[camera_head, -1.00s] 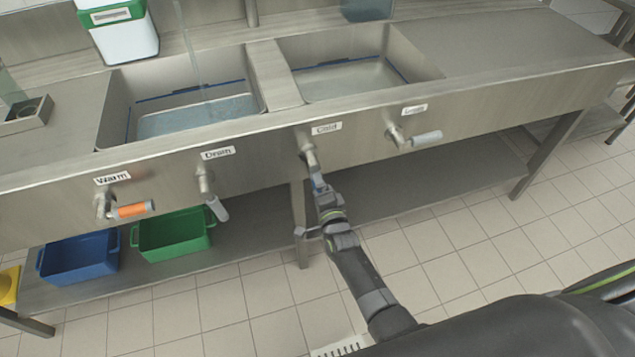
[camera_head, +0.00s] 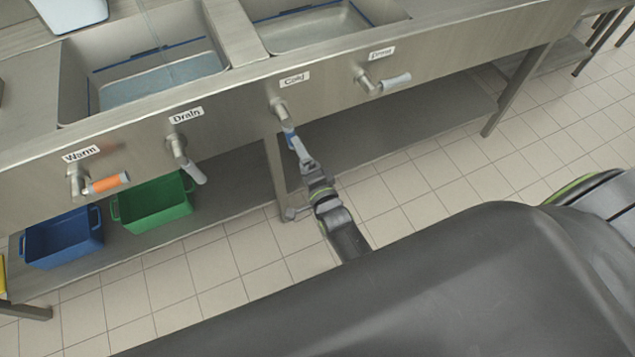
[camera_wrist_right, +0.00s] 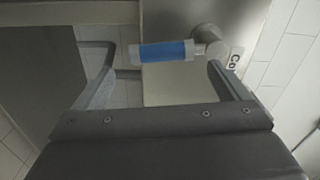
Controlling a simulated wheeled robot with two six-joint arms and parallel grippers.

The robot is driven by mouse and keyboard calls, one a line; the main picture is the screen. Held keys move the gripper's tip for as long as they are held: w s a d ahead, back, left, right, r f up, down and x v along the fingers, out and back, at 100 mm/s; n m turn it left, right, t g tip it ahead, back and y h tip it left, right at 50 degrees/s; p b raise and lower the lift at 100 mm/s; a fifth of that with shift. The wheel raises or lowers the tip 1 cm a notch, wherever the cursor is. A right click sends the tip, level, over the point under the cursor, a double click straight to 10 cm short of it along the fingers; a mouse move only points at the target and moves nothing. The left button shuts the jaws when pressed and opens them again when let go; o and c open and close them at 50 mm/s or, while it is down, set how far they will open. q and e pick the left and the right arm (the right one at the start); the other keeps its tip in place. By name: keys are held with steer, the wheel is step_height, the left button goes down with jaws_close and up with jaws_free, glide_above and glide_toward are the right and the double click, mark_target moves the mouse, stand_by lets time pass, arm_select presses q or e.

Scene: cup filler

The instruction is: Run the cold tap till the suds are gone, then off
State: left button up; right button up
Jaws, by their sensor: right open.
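The cold tap (camera_head: 281,109) is under the "Cold" label (camera_head: 294,79) on the sink front; its blue handle (camera_head: 288,136) points down. My right gripper (camera_head: 293,147) is at this handle in the head view. In the right wrist view the blue handle (camera_wrist_right: 165,51) lies crosswise between the spread fingers of my right gripper (camera_wrist_right: 158,66); I cannot tell whether they touch it. The left basin (camera_head: 150,82) has a bluish, watery bottom, with a thin pale vertical streak above it. Suds are not clearly distinguishable. My left gripper is out of view.
The orange warm handle (camera_head: 107,183), the grey drain handle (camera_head: 192,171) and another grey handle (camera_head: 394,82) stick out from the front. A blue bin (camera_head: 62,240) and a green bin (camera_head: 155,203) are on the lower shelf. Tiled floor in front is open.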

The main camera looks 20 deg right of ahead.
steer(key=s+p, duration=0.1)
steer(key=s, duration=0.8)
steer(key=shift+s+d, duration=0.15)
steer(key=shift+s, duration=0.15)
stand_by(6.8)
